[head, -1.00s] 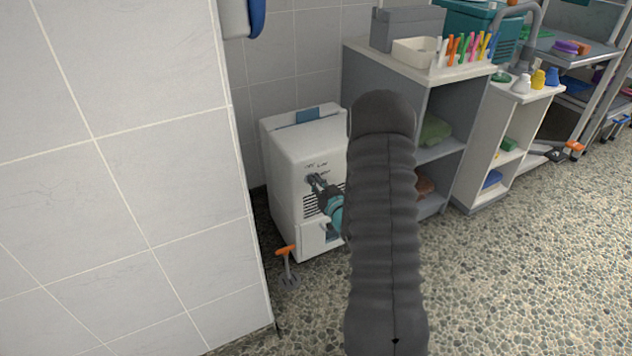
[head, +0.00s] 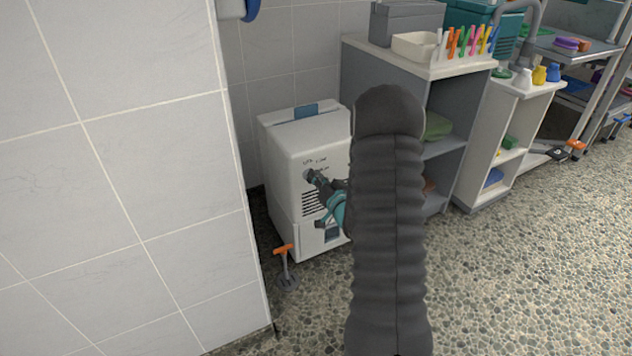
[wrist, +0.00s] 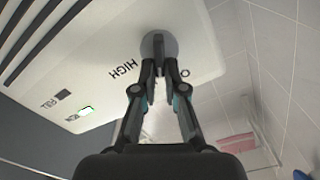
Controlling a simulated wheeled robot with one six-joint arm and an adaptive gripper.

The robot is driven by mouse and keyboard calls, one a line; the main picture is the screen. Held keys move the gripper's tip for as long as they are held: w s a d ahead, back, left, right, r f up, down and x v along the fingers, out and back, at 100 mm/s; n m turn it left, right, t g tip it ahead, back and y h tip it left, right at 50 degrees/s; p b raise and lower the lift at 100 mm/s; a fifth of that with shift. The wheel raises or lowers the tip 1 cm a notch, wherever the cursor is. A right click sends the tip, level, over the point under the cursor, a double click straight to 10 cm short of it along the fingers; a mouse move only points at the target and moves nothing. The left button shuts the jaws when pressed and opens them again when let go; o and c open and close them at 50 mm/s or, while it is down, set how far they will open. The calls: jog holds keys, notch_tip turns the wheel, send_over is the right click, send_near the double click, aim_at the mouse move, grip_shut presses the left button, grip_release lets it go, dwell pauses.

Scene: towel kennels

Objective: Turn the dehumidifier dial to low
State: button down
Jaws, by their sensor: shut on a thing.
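The white dehumidifier (head: 283,150) stands on the floor against the tiled wall, with dark vent slots and a blue piece on top. Its round grey dial (wrist: 172,44) shows at the top of the wrist view, with a HIGH label to the left and another label partly hidden behind the fingers. My gripper (head: 313,178) is at the dial on the front face in the head view. In the wrist view, its fingertips (wrist: 158,68) are shut on the dial's narrow raised grip. The dial's exact setting is hard to read. A small green light shows on the panel.
A white wall corner (head: 130,180) stands close on the left. An orange-handled tool (head: 284,262) is on the floor before the dehumidifier. A grey shelf unit (head: 385,90) stands to its right. The speckled floor at right is clear.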

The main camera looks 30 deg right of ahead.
jog(key=shift+d+f+m+b, duration=0.15)
jog(key=shift+m+b, duration=0.35)
jog(key=shift+m, duration=1)
jog(key=c, duration=1.2)
grip_release()
jog(key=shift+c, duration=0.2)
jog(key=s, duration=1.2)
jog(key=shift+d, duration=0.2)
